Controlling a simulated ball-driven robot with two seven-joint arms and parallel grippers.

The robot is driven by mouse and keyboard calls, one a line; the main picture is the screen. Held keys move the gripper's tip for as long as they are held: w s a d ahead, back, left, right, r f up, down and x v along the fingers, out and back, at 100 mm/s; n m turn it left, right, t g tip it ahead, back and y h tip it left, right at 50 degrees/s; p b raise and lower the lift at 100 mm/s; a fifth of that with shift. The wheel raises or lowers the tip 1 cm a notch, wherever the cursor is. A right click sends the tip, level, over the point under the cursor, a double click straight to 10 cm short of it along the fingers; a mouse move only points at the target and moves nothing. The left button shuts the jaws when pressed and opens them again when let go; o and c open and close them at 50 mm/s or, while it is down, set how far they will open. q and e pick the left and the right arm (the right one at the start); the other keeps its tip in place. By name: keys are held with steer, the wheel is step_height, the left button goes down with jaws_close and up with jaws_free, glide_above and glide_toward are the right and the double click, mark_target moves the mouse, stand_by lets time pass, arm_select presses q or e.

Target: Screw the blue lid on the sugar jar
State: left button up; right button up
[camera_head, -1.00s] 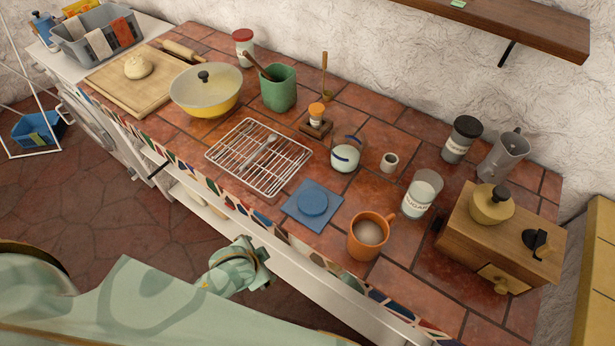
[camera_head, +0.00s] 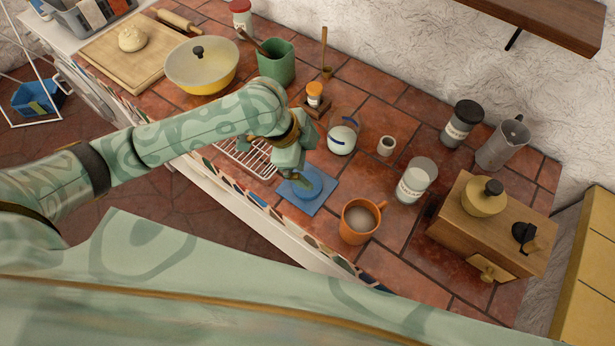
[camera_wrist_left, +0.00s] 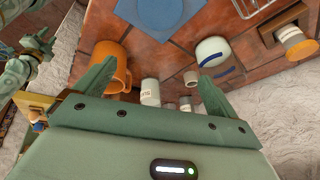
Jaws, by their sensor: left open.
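The blue lid (camera_head: 308,182) lies flat on a blue square cloth (camera_head: 325,196) near the counter's front edge. It also shows in the left wrist view (camera_wrist_left: 157,12), at the top. The sugar jar (camera_head: 416,181) is clear glass with a label and white contents, upright and without a lid. It shows small in the left wrist view (camera_wrist_left: 150,93). My left gripper (camera_head: 290,170) is open and empty, close above the lid's left side and partly covering the cloth. A patterned green part of my own body shows at the left wrist view's left edge; its jaws are unclear.
An orange mug (camera_head: 360,221) stands between the cloth and the wooden grinder box (camera_head: 470,235). A glass with a blue band (camera_head: 342,137) and a small white cup (camera_head: 386,146) stand behind. The wire rack (camera_head: 245,158) is partly under my left arm.

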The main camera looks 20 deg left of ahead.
arm_select(q)
steer(key=a+r+g+y, duration=0.1)
steer(key=a+r+g, duration=0.1)
steer(key=a, duration=0.3)
steer(key=shift+a+r+m, duration=0.15)
steer(key=shift+r+m, duration=0.25)
steer(key=shift+r, duration=0.5)
arm_select(e)
steer(key=shift+w+r, duration=0.35)
steer(key=shift+w, duration=0.15)
arm_select(q)
steer(key=b+x, duration=0.2)
steer(key=x, duration=0.9)
steer(key=shift+s, duration=0.1)
arm_select(e)
step_height(320, 180, down, 3)
steer(key=shift+s+d+r, duration=0.1)
steer(key=shift+s+r, duration=0.05)
arm_select(q)
steer(key=shift+f, duration=0.1)
steer(key=b+x, duration=0.1)
steer(key=x, duration=0.4)
steer(key=shift+w+a+f+b, duration=0.1)
steer(key=shift+w+f+b, duration=0.1)
steer(key=shift+b, duration=0.2)
steer(key=shift+r, duration=0.1)
arm_select(e)
steer(key=shift+s+f, duration=0.1)
steer(key=shift+f, duration=0.65)
